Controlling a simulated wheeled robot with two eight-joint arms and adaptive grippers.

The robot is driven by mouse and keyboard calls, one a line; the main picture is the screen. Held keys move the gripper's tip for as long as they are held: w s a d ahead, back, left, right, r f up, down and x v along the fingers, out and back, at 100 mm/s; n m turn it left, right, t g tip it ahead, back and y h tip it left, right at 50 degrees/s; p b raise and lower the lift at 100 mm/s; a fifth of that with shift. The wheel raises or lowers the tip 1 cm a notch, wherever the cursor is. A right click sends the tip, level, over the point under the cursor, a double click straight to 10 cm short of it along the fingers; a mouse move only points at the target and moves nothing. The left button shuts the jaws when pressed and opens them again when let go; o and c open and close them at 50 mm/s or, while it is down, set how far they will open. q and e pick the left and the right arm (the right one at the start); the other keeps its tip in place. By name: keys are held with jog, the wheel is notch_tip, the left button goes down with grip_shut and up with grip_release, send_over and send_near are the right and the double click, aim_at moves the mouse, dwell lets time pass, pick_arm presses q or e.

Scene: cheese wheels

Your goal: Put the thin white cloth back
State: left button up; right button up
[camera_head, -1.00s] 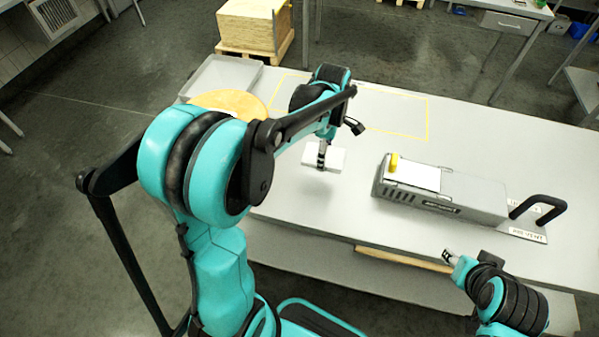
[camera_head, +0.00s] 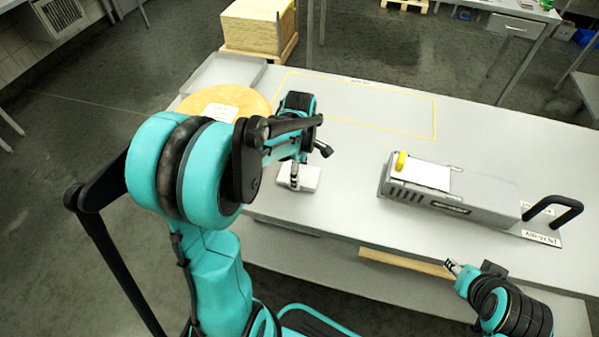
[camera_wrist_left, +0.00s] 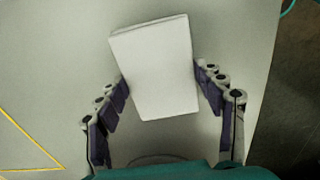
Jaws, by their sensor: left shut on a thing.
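The white cloth (camera_head: 311,178) looks like a flat, folded rectangular pad. My left gripper (camera_head: 294,182) is shut on it, near the front left part of the table. In the left wrist view the cloth (camera_wrist_left: 157,65) sits between the two fingers of the left gripper (camera_wrist_left: 166,92), slightly tilted. I cannot tell whether its underside touches the table or hangs just above. My right gripper (camera_head: 453,267) is empty near the table's front edge, too small to tell open from shut.
A grey machine (camera_head: 462,202) with a white sheet (camera_head: 427,174) on top and a black handle stands at right. A cheese wheel (camera_head: 240,97) and a grey tray (camera_head: 255,70) are at the back left. A yellow-outlined area (camera_head: 375,105) on the table is empty.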

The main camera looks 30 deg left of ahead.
pick_arm(q)
jog(key=shift+f, duration=0.2)
jog(key=o, duration=1.2)
jog(key=shift+r, duration=0.1)
